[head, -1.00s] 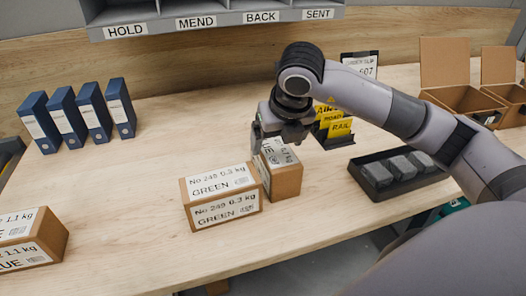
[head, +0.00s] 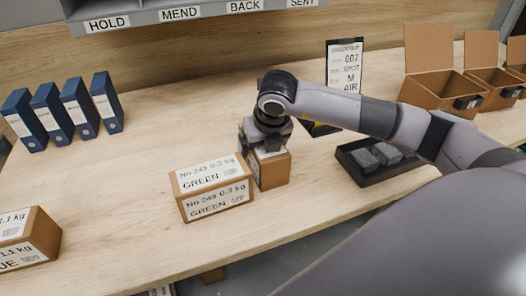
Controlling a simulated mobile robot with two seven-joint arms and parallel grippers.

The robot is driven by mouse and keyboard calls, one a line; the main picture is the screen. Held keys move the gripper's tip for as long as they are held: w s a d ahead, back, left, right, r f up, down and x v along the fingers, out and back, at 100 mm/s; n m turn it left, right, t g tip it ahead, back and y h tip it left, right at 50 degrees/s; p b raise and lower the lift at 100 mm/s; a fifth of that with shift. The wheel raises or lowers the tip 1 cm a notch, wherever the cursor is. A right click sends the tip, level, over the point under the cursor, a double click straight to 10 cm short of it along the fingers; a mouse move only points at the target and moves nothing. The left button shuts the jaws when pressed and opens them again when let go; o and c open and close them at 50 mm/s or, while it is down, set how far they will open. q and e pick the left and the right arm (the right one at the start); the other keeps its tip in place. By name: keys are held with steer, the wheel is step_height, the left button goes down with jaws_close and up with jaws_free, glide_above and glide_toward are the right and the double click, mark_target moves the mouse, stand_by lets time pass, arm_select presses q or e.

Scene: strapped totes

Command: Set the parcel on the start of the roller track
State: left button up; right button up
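A small brown parcel (head: 274,171) with a white label on top stands on the table, close against the right side of a GREEN-labelled parcel (head: 217,203). A third parcel (head: 28,257), marked 1.1 kg, is cut off at the left edge. My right gripper (head: 265,146) points down over the small parcel, covering most of its top label. One finger shows at its left side; the far finger is hidden, so its grip is unclear. My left gripper is out of view. No roller track shows.
Several blue binders (head: 78,108) stand at the back left. A black tray (head: 372,177) with grey blocks lies right of the gripper, under my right arm. Open cardboard boxes (head: 428,92) stand at the back right. A labelled shelf (head: 213,15) hangs above. The table's left middle is clear.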

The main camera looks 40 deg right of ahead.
steer(key=shift+f+b, duration=0.25)
steer(key=shift+b, duration=0.25)
stand_by(0.5)
steer(key=c, duration=0.9)
steer(key=shift+w+r, duration=0.1)
steer(key=c, duration=0.4)
steer(key=shift+r, duration=0.1)
steer(key=shift+c, duration=0.2)
